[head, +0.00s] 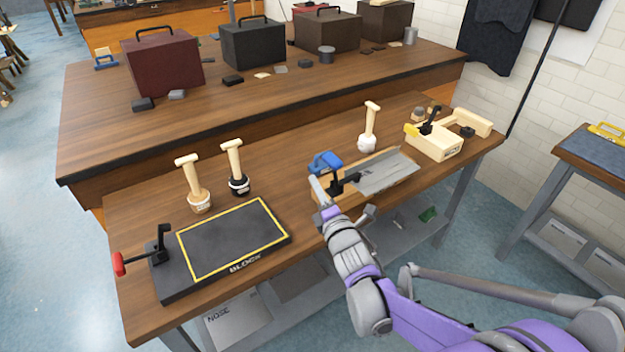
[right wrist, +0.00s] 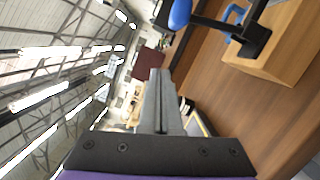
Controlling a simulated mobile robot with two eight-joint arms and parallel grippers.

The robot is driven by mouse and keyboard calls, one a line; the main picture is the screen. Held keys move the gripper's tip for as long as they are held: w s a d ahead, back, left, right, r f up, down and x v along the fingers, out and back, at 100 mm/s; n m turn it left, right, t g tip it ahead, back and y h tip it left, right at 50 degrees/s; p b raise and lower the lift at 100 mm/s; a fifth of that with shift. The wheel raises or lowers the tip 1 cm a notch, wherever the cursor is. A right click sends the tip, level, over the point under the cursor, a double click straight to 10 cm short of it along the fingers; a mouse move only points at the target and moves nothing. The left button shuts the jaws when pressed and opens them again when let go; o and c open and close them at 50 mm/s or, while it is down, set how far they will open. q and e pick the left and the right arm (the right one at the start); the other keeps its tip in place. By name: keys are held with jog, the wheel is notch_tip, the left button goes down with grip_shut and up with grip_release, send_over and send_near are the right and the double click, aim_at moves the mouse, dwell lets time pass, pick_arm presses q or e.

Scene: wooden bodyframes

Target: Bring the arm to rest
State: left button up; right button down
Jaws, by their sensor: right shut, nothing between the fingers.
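My right arm reaches in from the lower right in the head view. Its gripper (head: 317,186) is at the front left end of a wooden block fixture (head: 375,181) with a grey metal plate, a black clamp and a blue handle (head: 325,162). In the right wrist view the fingers (right wrist: 159,88) are together with nothing between them. That view also shows the blue handle (right wrist: 180,14) and the fixture's wooden side (right wrist: 285,50) to the right of the fingers. Whether the gripper touches the fixture cannot be told. My left gripper is out of view.
A black board with a yellow outline (head: 232,240) and red-handled clamp lies at the bench's left. Stamp-like tools (head: 235,168) stand behind it; another (head: 369,128) stands behind the fixture. A pale wooden fixture (head: 435,142) is at right. Toolboxes (head: 162,65) stand on the rear bench.

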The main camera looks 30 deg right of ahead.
jog(key=s+a+f+m+g+y+p, duration=0.1)
jog(key=s+a+m+g+p, duration=0.3)
jog(key=s+m, duration=0.6)
jog(key=s+a+f+m+g+y+p, duration=0.2)
jog(key=s+a+m+g+p, duration=0.3)
jog(key=s, duration=1)
jog(key=a+f+m+g, duration=0.1)
jog(key=a+m+g, duration=0.2)
jog(key=m+g, duration=0.1)
jog(key=shift+s+f+m, duration=0.15)
jog(key=shift+f+m, duration=0.25)
